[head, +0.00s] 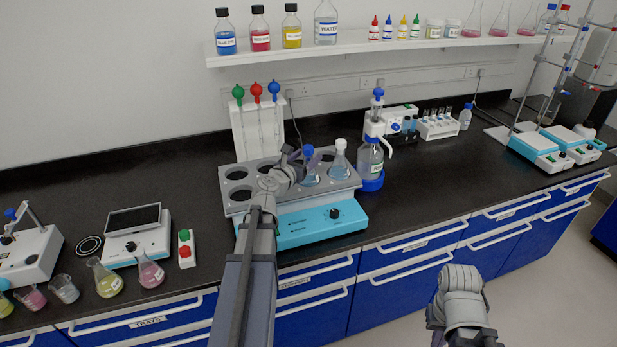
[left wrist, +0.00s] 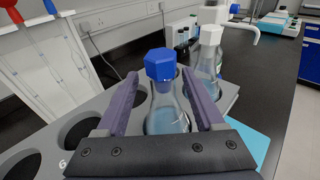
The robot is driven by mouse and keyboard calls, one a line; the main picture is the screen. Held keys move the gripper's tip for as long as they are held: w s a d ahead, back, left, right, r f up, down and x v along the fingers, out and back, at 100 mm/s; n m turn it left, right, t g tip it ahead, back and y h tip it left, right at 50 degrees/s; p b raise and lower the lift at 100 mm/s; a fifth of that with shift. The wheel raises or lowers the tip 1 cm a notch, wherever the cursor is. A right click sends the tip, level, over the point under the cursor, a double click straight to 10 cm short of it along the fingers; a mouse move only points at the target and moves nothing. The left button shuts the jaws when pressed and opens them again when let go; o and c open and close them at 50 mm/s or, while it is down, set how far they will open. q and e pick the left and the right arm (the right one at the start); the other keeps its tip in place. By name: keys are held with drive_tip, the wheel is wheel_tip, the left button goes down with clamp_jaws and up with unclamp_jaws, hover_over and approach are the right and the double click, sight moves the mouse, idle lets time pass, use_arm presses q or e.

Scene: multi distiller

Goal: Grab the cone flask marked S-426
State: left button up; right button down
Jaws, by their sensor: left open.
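A conical flask with a blue stopper (head: 310,172) and pale blue liquid sits in a hole of the grey rack (head: 238,208). My left gripper (head: 298,157) is open at this flask. In the left wrist view the flask (left wrist: 167,115) stands upright between the two purple fingers (left wrist: 160,90), with gaps visible on both sides. A second flask with a white stopper (head: 339,163) sits in the neighbouring hole to the right; it also shows in the left wrist view (left wrist: 208,60). I cannot read S-426 on either flask.
The rack stands on a teal device (head: 320,228) with a knob. A pipette stand (head: 258,130) is behind it, and a dispenser bottle (head: 370,160) stands close on its right. Several flasks and beakers line the bench's front left. Part of my right arm shows at lower right.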

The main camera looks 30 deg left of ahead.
use_arm(q)
drive_tip(key=w, duration=0.3)
drive_tip(key=shift+w+f, duration=0.3)
drive_tip(key=shift+w, duration=0.1)
drive_tip(key=shift+c, duration=0.3)
clamp_jaws()
idle(0.7)
